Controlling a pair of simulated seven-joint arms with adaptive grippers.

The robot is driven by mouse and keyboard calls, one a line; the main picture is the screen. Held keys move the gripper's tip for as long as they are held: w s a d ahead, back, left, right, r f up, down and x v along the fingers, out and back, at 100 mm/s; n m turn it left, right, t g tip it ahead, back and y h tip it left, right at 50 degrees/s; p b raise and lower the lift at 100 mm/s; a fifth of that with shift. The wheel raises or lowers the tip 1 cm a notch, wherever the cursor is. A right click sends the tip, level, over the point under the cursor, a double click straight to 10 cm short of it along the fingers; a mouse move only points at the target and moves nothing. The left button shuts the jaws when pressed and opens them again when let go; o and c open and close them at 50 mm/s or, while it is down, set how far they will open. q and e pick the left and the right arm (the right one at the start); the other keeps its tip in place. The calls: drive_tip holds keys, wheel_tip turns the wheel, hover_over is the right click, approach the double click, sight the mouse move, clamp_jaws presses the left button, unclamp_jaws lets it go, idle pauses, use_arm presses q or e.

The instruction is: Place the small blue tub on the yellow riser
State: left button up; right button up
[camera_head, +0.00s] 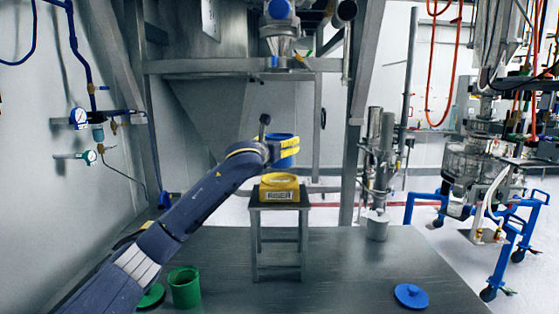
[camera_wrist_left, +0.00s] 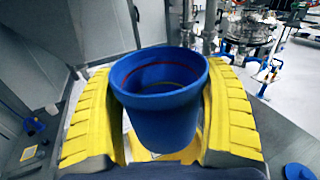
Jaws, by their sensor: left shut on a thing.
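The small blue tub (camera_head: 283,141) is held upright in my left gripper (camera_head: 288,150), above the yellow riser (camera_head: 279,187). In the left wrist view the blue tub (camera_wrist_left: 165,95) sits between the two yellow fingers of my left gripper (camera_wrist_left: 160,110), which press on its sides. The tub's open top shows. The yellow riser stands on a small grey stand on the table, and a strip of yellow (camera_wrist_left: 185,152) shows below the tub in the left wrist view. A gap appears between tub and riser in the head view. My right gripper is not in view.
A green tub (camera_head: 184,287) and a green lid (camera_head: 151,296) are at the table's front left. A blue lid (camera_head: 411,295) lies at the front right. A metal cup (camera_head: 377,226) stands right of the stand (camera_head: 279,234). A sifter outlet (camera_head: 279,45) hangs above.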

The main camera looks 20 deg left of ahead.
use_arm(q)
drive_tip(key=shift+f, duration=2.65)
drive_tip(key=shift+f, duration=0.1)
drive_tip(key=o, duration=1.2)
drive_tip(key=shift+c, duration=0.2)
drive_tip(key=shift+s, duration=0.15)
drive_tip(key=s+a, duration=0.1)
drive_tip(key=s, duration=1)
drive_tip(key=shift+s+a, duration=0.2)
drive_tip(key=shift+s, duration=0.1)
